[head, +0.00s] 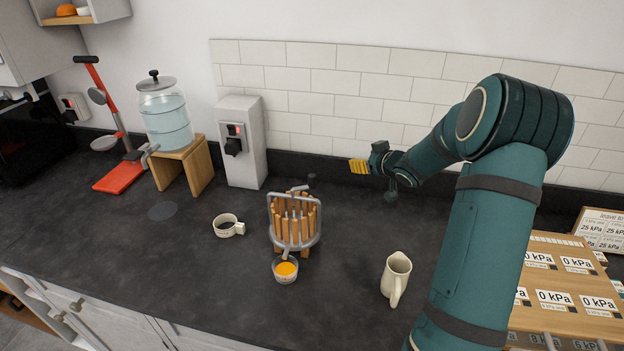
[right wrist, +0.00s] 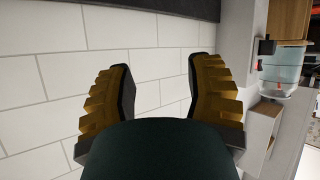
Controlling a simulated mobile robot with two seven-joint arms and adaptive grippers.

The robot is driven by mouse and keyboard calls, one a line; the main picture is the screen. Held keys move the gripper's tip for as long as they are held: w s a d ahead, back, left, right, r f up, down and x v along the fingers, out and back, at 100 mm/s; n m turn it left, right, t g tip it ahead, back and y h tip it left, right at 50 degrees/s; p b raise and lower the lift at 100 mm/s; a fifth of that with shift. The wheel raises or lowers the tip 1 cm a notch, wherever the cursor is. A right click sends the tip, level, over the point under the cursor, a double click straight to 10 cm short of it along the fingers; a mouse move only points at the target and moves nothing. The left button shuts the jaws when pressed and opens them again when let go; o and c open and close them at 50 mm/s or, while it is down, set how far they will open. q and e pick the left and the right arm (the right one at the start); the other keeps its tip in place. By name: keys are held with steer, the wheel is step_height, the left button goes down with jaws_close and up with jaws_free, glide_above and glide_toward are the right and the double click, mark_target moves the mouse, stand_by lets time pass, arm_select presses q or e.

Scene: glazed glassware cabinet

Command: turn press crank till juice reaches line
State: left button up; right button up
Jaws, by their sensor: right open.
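The small wooden press (head: 293,221) stands on the dark counter near the middle, with wooden slats in a grey frame. Its crank (head: 300,188) shows at the top with a dark knob. A clear cup (head: 285,270) with orange juice stands under the spout at the front; I cannot make out a line on it. My right gripper (head: 359,166), with yellow fingers, is above the counter to the right of the press, apart from it. In the right wrist view the right gripper (right wrist: 162,100) is open and empty, facing the tiled wall. My left gripper is not in view.
A cream mug (head: 228,226) stands left of the press and a cream jug (head: 396,276) to its right. A glass dispenser (head: 166,115) on a wooden stand, a red lever device (head: 117,175) and a grey box (head: 241,145) stand behind left. A kPa-labelled board (head: 560,265) is at right.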

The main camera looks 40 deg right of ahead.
steer(key=s+a+n+t+y, duration=0.3)
steer(key=s+a+n+y, duration=0.15)
steer(key=s+a, duration=0.2)
steer(key=n+y+b, duration=0.1)
steer(key=n+y, duration=0.1)
steer(key=y, duration=0.4)
glide_toward(312, 175)
steer(key=shift+m+t+h, duration=0.25)
steer(key=shift+t, duration=0.15)
steer(key=x, duration=1)
steer(key=shift+a+f, duration=0.25)
steer(key=shift+f, duration=0.15)
steer(key=shift+s, duration=0.1)
jaws_close()
